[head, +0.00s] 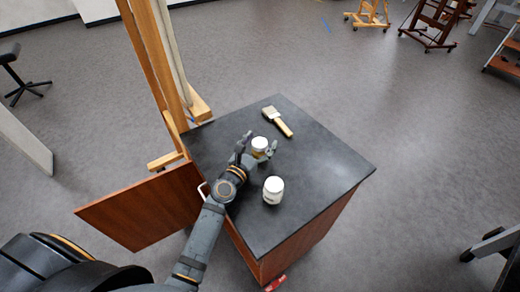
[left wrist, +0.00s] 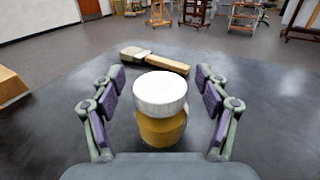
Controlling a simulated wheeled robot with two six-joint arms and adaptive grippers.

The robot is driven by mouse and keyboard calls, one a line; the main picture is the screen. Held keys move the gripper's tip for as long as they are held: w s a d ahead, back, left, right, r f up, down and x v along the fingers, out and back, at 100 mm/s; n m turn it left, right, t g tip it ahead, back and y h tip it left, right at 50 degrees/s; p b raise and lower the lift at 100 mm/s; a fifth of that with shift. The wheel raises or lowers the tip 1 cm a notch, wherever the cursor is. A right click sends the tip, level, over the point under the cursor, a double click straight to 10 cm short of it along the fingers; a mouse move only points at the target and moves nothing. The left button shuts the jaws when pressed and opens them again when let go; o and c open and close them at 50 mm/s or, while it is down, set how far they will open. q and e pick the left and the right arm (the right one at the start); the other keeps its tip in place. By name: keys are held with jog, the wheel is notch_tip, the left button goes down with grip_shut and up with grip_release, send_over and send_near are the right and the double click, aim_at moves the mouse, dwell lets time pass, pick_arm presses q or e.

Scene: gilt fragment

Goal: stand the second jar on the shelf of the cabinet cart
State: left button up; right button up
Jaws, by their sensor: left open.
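A jar with a white lid and a yellow-brown body (left wrist: 162,130) stands upright on the dark cart top between the open fingers of my left gripper (left wrist: 160,105). Gaps show between the jar and both fingers. In the head view the same jar (head: 259,144) is partly hidden by my left gripper (head: 258,149). A white jar (head: 273,190) stands upright on the cart top, nearer to me and apart from the gripper. The cabinet cart (head: 325,187) has a wooden door (head: 140,207) swung open to the left. Its shelf is hidden. My right gripper is not in view.
A wide brush (head: 278,121) lies on the cart top beyond the jars; it also shows in the left wrist view (left wrist: 155,60). A wooden easel (head: 165,70) stands close at the cart's left. The right part of the cart top is clear.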

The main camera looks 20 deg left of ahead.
pick_arm(q)
jog(key=shift+s, duration=0.15)
jog(key=shift+c, duration=1.2)
jog(key=c, duration=1.2)
